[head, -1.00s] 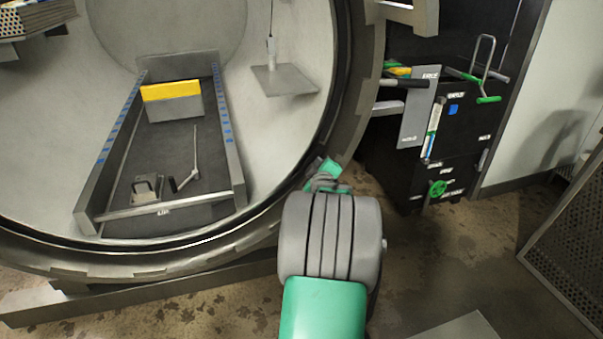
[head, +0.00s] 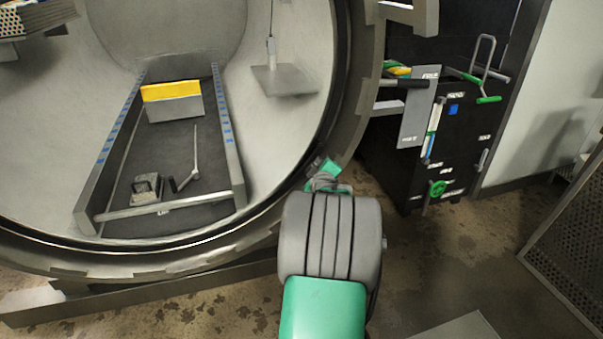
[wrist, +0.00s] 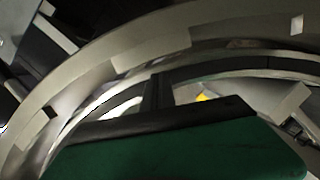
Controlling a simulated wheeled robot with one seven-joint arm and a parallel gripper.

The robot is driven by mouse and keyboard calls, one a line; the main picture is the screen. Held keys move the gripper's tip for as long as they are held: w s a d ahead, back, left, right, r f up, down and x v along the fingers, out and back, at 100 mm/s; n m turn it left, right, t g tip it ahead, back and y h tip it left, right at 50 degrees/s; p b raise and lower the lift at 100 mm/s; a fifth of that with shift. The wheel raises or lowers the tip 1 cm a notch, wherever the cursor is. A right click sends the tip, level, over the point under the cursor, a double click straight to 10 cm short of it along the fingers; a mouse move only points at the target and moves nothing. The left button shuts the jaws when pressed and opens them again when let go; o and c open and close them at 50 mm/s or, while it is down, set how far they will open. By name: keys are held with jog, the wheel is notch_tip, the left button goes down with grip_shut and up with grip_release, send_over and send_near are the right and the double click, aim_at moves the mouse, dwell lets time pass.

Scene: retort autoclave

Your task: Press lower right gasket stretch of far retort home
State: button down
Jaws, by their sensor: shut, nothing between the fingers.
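The far retort (head: 350,130) stands open, its round mouth filling the left and middle of the head view. A dark gasket line (head: 205,241) runs around the inside of its rim. My gripper (head: 312,178) is at the lower right of the rim, and my arm hides part of that area. In the wrist view my shut, empty gripper (wrist: 158,85) points at the curved rim (wrist: 150,50), over a dark band that looks like the gasket (wrist: 230,70). I cannot tell whether the fingertips touch it, or whether this stretch is seated or raised.
Inside the retort, a railed tray (head: 170,199) holds a yellow-topped block (head: 172,103) and small metal parts. A square plate (head: 284,80) hangs by a cord. A black tool cabinet (head: 470,150) stands at right, with a perforated panel (head: 572,225) nearby. Floor between is clear.

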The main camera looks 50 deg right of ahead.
jog(key=shift+w+d+b, duration=0.3)
jog(key=shift+w+d, duration=0.05)
jog(key=shift+w, duration=0.3)
jog(key=shift+w+d+b, duration=0.25)
jog(key=shift+w+d, duration=0.1)
jog(key=shift+w, duration=0.3)
jog(key=s+a, duration=0.5)
jog(key=s, duration=0.3)
jog(key=shift+s, duration=0.35)
dwell(0.3)
